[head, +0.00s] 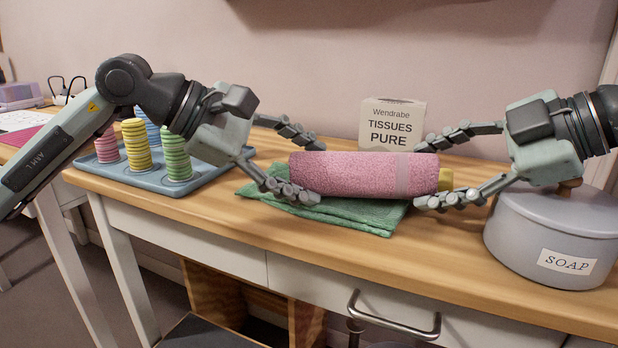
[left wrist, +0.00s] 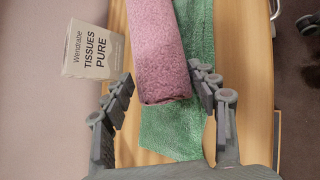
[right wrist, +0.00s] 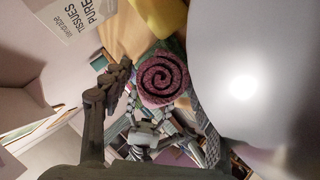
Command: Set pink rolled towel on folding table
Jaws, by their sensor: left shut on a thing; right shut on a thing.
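The pink rolled towel (head: 345,174) lies lengthwise over a folded green cloth (head: 382,221) on the wooden-topped table with a drawer (head: 225,215). I cannot tell whether it touches the cloth. My left gripper (head: 318,171) is shut on the towel's left end, one finger on the far side and one on the near side. It also shows in the left wrist view (left wrist: 161,82). My right gripper (head: 421,175) is shut on the right end, near a pale band. In the right wrist view, the towel's spiral end (right wrist: 160,78) shows between the fingers.
A tissue box (head: 392,122) stands behind the towel. A grey soap pot (head: 520,232) stands close under my right gripper. A blue tray (head: 112,174) with coloured stacks is at left. A yellow thing (head: 446,179) shows by the towel's right end. Another table (head: 8,153) stands far left.

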